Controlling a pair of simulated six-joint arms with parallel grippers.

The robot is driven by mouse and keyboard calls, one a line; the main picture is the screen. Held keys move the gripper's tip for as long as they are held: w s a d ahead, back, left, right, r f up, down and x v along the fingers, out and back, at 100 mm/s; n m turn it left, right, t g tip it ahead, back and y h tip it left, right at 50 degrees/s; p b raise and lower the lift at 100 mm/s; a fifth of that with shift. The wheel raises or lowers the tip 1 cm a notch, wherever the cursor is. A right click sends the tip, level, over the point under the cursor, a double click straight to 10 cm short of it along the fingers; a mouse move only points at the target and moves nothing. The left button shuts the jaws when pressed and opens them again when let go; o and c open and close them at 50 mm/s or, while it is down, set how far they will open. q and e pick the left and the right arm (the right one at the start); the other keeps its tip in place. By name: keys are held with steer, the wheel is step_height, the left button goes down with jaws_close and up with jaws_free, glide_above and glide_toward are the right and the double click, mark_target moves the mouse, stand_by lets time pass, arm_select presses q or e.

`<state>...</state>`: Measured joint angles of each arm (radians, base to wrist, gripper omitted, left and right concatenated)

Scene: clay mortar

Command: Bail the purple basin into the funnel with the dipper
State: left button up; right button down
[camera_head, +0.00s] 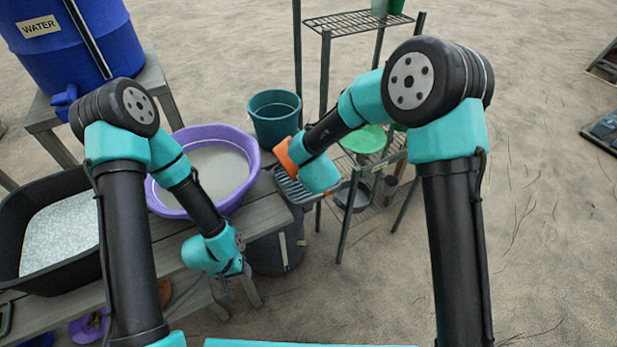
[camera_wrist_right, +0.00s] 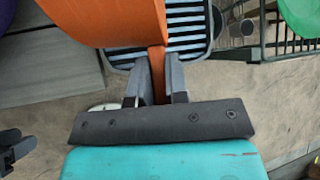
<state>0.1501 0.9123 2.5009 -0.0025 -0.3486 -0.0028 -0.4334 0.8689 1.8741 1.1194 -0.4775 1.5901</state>
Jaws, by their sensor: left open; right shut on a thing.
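The purple basin (camera_head: 247,146) stands on the grey wooden bench and holds a greyish liquid. The orange dipper (camera_head: 285,155) is mostly hidden by my right arm in the head view; its orange body (camera_wrist_right: 105,18) fills the top of the right wrist view. My right gripper (camera_wrist_right: 158,88) is shut on the dipper's handle, just right of the basin. A green, round, funnel-like thing (camera_head: 364,139) sits on the metal rack, partly behind my right arm. My left gripper (camera_head: 232,285) is open and empty, low in front of the basin and apart from it.
A teal bucket (camera_head: 274,120) stands behind the dipper. A slatted tray (camera_head: 297,188) lies beneath the right gripper. A black tub (camera_head: 30,200) with pale grains stands left of the basin, and a blue water barrel (camera_head: 75,50) stands behind. Open sand lies right of the rack.

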steer(key=shift+w+d+r+m+g+y, duration=0.2)
steer(key=shift+w+d+m+g+y, duration=0.15)
steer(key=shift+d+y, duration=0.2)
steer(key=shift+w+d+r+m+g+y, duration=0.15)
steer(key=shift+w+d+m+g+y, duration=0.1)
steer(key=shift+d+g+y, duration=0.3)
steer(key=shift+a, duration=0.15)
stand_by(0.5)
